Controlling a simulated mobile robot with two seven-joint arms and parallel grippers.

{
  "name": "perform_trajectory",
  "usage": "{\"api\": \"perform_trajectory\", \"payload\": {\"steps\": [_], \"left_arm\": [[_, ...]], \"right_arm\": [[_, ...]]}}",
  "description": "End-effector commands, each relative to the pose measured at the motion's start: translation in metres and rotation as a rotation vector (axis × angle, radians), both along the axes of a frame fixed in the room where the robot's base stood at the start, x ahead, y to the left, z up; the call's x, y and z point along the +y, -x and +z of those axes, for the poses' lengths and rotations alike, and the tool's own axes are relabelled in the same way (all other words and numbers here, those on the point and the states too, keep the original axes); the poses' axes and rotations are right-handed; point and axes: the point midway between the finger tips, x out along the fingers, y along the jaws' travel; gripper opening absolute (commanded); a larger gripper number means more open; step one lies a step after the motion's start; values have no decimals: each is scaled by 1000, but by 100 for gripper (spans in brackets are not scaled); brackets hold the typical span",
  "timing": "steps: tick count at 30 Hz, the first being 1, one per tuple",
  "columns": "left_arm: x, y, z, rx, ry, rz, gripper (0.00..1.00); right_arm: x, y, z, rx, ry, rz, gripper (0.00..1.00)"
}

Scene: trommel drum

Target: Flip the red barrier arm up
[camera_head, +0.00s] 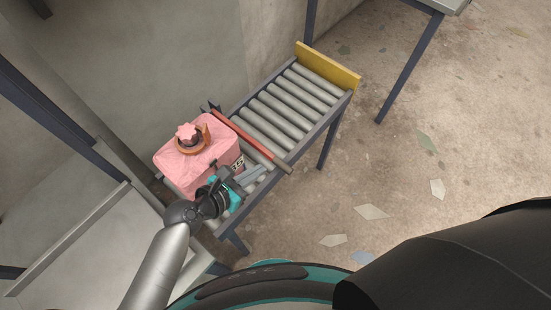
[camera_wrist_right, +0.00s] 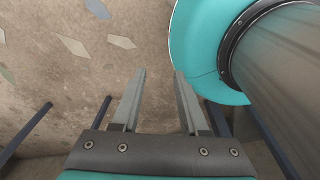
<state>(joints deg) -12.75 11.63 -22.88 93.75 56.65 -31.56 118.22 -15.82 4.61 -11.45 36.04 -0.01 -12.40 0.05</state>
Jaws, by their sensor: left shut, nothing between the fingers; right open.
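The red barrier arm (camera_head: 245,137) is a thin bar lying down across the grey roller conveyor (camera_head: 331,118). It runs from a dark bracket (camera_head: 212,108) on the far side to the near rail. My left gripper (camera_head: 258,173) is shut and empty over the near-left part of the conveyor. Its fingers point toward the near end of the bar; I cannot tell whether they touch it. My right gripper (camera_wrist_right: 160,76) shows in the right wrist view, open and empty above the floor.
A pink canister (camera_head: 181,161) with a brown ring and knob stands on the conveyor, left of the barrier and close to my left gripper. A yellow end plate (camera_head: 328,66) closes the far end. The rollers beyond the barrier are empty. Loose flakes lie on the floor (camera_head: 400,165).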

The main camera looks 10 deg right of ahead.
Motion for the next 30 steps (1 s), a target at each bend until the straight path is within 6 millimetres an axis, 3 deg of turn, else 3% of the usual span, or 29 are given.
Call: {"api": "perform_trajectory", "payload": {"steps": [1,3,8,13,16,20,30], "left_arm": [[0,2,-16,4,0,-2,0],[0,3,-26,4,0,-2,0],[0,2,-53,3,-1,-1,0],[0,3,-77,3,-1,-1,0],[0,3,-85,3,-1,-1,0],[0,3,-90,3,-1,-1,0],[0,3,-90,3,-1,-1,0]], "right_arm": [[-2,-2,-15,-2,3,0,44],[-5,0,-24,-1,7,-2,44],[-17,26,-52,36,23,-3,44],[-26,8,-75,4,32,-10,44],[-28,-9,-82,-21,33,-11,44],[-29,-6,-85,-34,32,-10,44],[-39,-23,-86,-43,47,-10,44]]}}
